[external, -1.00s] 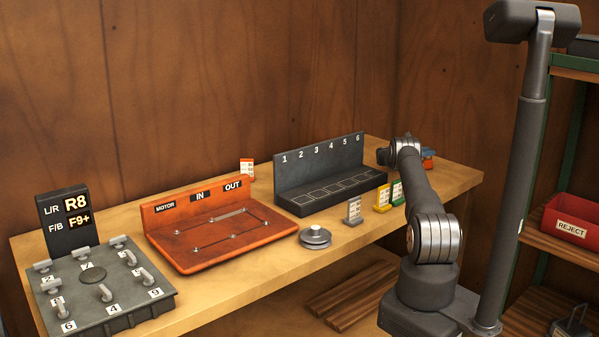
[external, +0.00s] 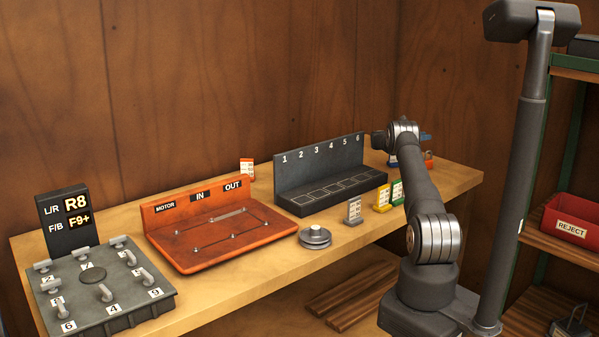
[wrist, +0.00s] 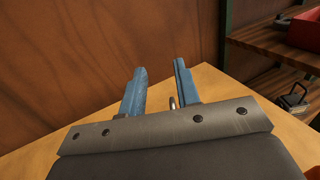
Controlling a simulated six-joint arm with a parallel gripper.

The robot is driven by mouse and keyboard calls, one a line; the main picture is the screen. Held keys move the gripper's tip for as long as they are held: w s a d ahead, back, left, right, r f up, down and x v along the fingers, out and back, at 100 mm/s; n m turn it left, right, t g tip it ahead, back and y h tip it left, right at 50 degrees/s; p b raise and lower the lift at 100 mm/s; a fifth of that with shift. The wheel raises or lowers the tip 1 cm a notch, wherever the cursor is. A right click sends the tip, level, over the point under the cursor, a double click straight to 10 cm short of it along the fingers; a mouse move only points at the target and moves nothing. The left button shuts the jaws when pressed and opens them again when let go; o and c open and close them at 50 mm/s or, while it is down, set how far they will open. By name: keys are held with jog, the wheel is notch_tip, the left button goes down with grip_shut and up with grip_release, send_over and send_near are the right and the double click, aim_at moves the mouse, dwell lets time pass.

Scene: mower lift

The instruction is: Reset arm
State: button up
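My arm stands at the right of the external view, and its end is above the far right end of the bench. My gripper (wrist: 160,66) shows in the wrist view as two blue fingers standing apart, with wood wall and bench behind them. It is open and I see nothing held. In the external view my gripper (external: 426,136) shows only as a bit of blue behind the wrist. A small silver piece (wrist: 172,102) shows near the base of the right finger; I cannot tell what it is.
On the bench (external: 270,285) are an orange motor tray (external: 185,255), a dark numbered rack (external: 290,160), a pulley-like disc (external: 314,236), several small tags and a grey block with levers (external: 130,318). A red reject bin (external: 570,222) sits on the right shelf.

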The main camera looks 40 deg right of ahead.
dwell(0.4)
jog(key=f, duration=0.6)
jog(key=shift+s+d+f, duration=0.1)
jog(key=shift+d+f, duration=0.1)
jog(key=shift+f, duration=0.2)
jog(key=d, duration=0.1)
jog(key=s+d, duration=0.1)
jog(key=shift+s+d+f, duration=0.1)
jog(key=shift+d+f, duration=0.2)
jog(key=shift+f, duration=0.1)
notch_tip(320, 180, up, 4)
jog(key=shift+a+f, duration=0.1)
jog(key=shift+f, duration=0.05)
jog(key=shift+r, duration=0.5)
jog(key=shift+f, duration=0.1)
